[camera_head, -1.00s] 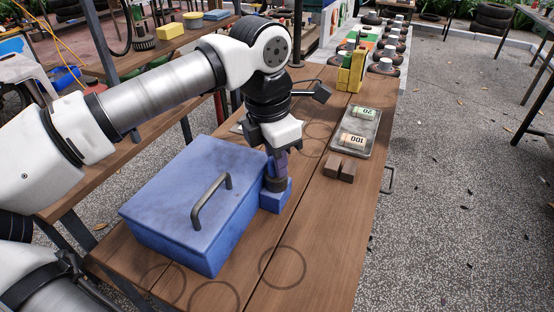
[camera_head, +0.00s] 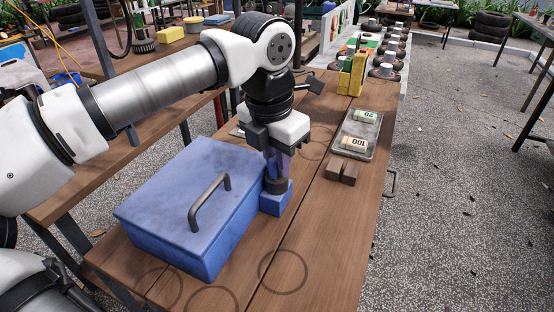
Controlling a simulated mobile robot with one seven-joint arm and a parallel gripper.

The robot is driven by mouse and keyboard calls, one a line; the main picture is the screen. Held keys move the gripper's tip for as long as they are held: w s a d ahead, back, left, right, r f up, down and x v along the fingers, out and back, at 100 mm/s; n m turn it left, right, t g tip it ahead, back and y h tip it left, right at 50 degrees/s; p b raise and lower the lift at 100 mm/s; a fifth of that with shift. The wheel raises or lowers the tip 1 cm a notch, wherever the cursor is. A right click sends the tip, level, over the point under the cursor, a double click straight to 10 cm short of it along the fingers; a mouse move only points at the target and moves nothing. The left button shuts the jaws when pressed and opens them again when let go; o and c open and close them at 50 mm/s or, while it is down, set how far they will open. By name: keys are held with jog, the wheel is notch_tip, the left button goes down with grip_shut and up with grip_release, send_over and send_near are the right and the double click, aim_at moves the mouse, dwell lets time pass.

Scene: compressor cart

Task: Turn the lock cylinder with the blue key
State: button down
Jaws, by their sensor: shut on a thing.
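My gripper (camera_head: 278,158) points straight down at the right edge of the blue box and is shut on the blue key (camera_head: 281,167). Only a little of the key shows between the fingers. The key's lower end meets the top of the dark lock cylinder (camera_head: 276,186); how deep it sits inside cannot be told. The cylinder stands upright on a small blue lock block (camera_head: 275,204) at the box's right side. The large blue box (camera_head: 170,205) has a closed lid with a dark arched handle (camera_head: 208,203).
A grey tray (camera_head: 372,150) with two banknote rolls lies to the right. Dark rings mark the wooden bench (camera_head: 325,225), whose front right part is clear.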

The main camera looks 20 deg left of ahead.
jog(key=shift+s+a+n+b, duration=0.15)
jog(key=shift+n+b, duration=0.5)
jog(key=shift+n, duration=0.35)
jog(key=shift+s+r+n+y+b, duration=0.15)
jog(key=shift+n+y+b, duration=0.2)
jog(key=shift+n, duration=0.75)
